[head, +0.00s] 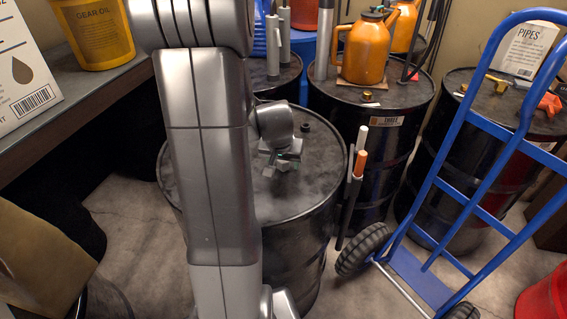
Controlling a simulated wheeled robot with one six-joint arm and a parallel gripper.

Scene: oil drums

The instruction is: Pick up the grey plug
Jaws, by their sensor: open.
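My gripper (281,163) is open and reaches down over the top of the nearest black drum (300,203). A small pale grey thing (268,172) shows at the fingertips, and it may be the grey plug. It is too small and too much covered by my gripper to tell for sure, or to tell whether the fingers touch it. A small dark cap (305,128) stands on the same drum top, behind and to the right of my gripper. My arm hides the left part of the drum top.
More black drums stand behind (372,125) and to the right (450,170). An orange jug (364,52) is on the middle drum. Upright tubes (356,165) rise beside the nearest drum. A blue hand truck (465,200) stands right. A shelf (75,97) with a yellow bucket is left.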

